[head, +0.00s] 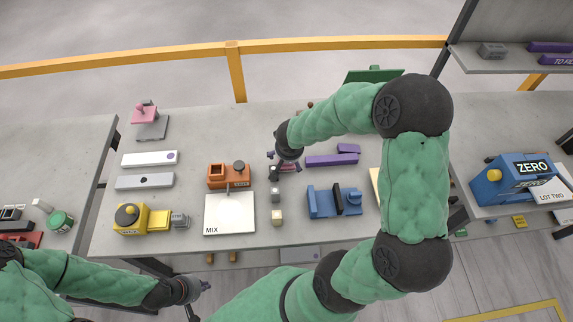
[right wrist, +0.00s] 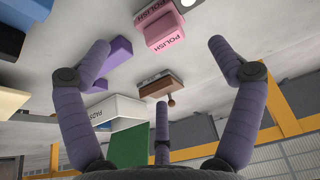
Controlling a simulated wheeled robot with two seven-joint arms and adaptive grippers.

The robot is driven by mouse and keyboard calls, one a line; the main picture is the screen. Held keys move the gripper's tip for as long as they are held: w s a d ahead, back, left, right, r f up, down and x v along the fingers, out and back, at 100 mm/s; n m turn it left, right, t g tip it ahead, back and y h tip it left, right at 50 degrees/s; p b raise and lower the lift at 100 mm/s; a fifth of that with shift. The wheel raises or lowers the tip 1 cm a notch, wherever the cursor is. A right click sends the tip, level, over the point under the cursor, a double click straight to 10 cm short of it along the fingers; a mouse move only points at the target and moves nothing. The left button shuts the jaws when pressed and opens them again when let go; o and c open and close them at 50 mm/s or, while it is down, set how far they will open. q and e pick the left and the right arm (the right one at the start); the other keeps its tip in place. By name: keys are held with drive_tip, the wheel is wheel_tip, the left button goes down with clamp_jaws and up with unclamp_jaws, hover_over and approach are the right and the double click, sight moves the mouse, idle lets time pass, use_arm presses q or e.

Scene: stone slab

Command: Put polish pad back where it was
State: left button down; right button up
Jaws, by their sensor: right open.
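A pink block marked POLISH (right wrist: 165,32), which I take for the polish pad, lies on the grey slab in the right wrist view. A second POLISH label (right wrist: 152,10) shows directly beside it. In the head view a bit of pink (head: 291,167) shows by my right gripper (head: 283,163), mostly hidden. In the right wrist view the purple fingers of my right gripper (right wrist: 160,75) are spread wide with nothing between them. The pink block is beyond the fingertips, apart from them. My left gripper (head: 203,287) hangs off the slab's front edge at lower left; its fingers are too small to read.
A brown block (right wrist: 160,86) and a white labelled box (right wrist: 117,110) lie near the right gripper. Purple blocks (head: 330,160), a blue holder (head: 335,203), an orange fixture (head: 229,176) and a white MIX sheet (head: 229,214) surround it. A pink-knobbed piece (head: 145,113) stands back left.

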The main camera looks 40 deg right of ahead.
drive_tip(key=b+x, duration=0.2)
drive_tip(key=x, duration=0.9)
drive_tip(key=shift+r, duration=0.1)
drive_tip(key=shift+a, duration=0.1)
drive_tip(key=c, duration=1.4)
drive_tip(key=shift+r, duration=0.1)
